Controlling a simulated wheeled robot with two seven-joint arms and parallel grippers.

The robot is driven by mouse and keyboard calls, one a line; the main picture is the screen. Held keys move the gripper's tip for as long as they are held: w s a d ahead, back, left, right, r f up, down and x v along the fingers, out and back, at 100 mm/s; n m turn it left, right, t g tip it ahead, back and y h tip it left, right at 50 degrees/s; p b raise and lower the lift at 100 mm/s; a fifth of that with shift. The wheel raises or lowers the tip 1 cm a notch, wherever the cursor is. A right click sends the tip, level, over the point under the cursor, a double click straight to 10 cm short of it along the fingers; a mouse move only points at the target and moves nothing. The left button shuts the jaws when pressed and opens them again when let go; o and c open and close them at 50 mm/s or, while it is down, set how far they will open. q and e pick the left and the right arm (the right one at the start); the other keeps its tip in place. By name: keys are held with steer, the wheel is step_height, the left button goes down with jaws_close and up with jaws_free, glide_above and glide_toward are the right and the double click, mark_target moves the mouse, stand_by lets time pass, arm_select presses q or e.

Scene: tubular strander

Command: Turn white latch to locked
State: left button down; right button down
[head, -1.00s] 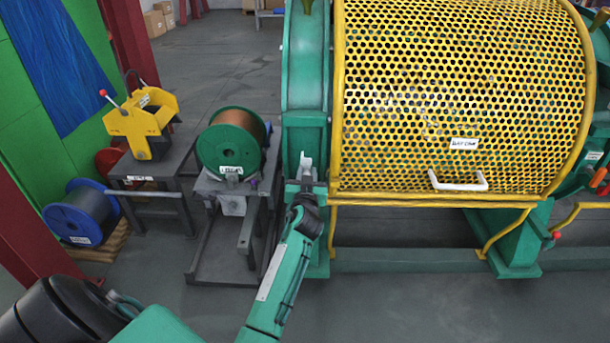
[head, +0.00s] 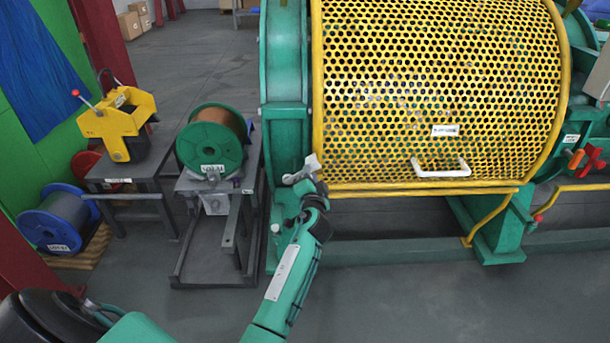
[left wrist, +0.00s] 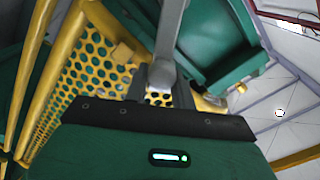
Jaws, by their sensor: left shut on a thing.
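The white latch (head: 312,164) is a small pale piece at the lower left corner of the yellow perforated guard (head: 440,90), beside the green frame. It leans rather than standing straight up. My left gripper (head: 305,181) is at the latch and shut on it, and its jaws hide part of it. In the left wrist view, a pale grey bar (left wrist: 168,45) runs down from the top edge to the dark front edge of the gripper. The exact contact is hard to make out there. My right gripper is out of view.
The guard has a white handle (head: 441,169) low on its front. A green spool (head: 210,148) on a dark stand is close to the left of my arm. A yellow device (head: 119,122) sits on a table farther left. Open grey floor lies in front of the machine.

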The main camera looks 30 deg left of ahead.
arm_select(q)
steer(key=shift+w+d+f+m+b, duration=0.1)
steer(key=shift+d+f+m+b, duration=0.1)
steer(key=shift+f+m, duration=0.75)
steer(key=shift+w+d+f+m+b, duration=0.2)
steer(key=shift+f+m, duration=0.4)
steer(key=shift+m, duration=0.8)
steer(key=shift+w+d+f+m+b, duration=0.1)
steer(key=shift+d+f+m, duration=0.15)
steer(key=shift+f+m, duration=0.7)
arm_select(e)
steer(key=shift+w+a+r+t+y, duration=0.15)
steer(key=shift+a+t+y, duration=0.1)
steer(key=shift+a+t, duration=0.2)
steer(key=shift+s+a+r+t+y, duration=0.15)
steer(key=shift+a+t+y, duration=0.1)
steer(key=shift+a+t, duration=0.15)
arm_select(q)
steer(key=shift+r+m, duration=0.1)
steer(key=shift+m, duration=0.2)
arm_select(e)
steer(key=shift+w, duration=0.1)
arm_select(q)
steer(key=c, duration=1.2)
jaws_free()
steer(key=shift+o, duration=0.2)
steer(key=shift+s, duration=0.1)
